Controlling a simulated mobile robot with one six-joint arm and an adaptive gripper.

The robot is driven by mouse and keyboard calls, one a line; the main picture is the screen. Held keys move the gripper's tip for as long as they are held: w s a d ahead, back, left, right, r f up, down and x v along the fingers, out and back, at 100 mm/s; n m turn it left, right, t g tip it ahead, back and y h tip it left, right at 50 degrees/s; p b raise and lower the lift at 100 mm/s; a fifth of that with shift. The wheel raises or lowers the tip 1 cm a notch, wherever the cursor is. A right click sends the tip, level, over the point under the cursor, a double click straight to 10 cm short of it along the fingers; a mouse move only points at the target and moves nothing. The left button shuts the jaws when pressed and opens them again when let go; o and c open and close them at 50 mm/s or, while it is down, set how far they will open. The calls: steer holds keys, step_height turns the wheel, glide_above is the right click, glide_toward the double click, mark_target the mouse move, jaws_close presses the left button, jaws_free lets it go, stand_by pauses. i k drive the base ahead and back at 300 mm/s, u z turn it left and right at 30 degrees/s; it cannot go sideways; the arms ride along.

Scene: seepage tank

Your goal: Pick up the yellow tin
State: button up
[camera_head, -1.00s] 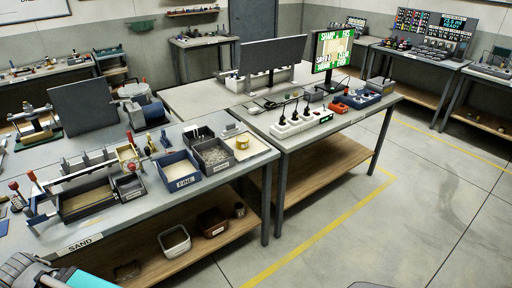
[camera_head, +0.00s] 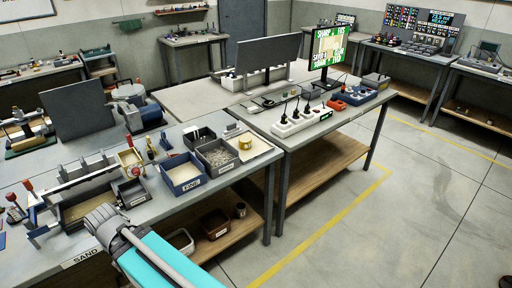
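The yellow tin (camera_head: 245,141) is a small round tin near the right end of the sand bench (camera_head: 82,262). It sits upright on a flat cream surface (camera_head: 259,151), just right of a bin of grey gravel (camera_head: 218,158). Nothing covers it in this view. My arm, with a turquoise link and a grey joint, reaches in from the bottom edge over the front of the bench, left of the tin and well apart from it. My gripper does not show.
A blue bin marked FINE (camera_head: 183,176) and another dark bin (camera_head: 198,138) stand left of the tin. A white power strip (camera_head: 302,123) lies on the adjoining table. Tubs (camera_head: 214,224) stand on the lower shelf. Open floor (camera_head: 400,220) lies to the right.

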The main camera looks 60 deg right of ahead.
mark_target(245, 142)
steer(key=z, duration=0.75)
steer(key=k, duration=0.9)
steer(key=z, duration=0.1)
steer(key=i, duration=0.7)
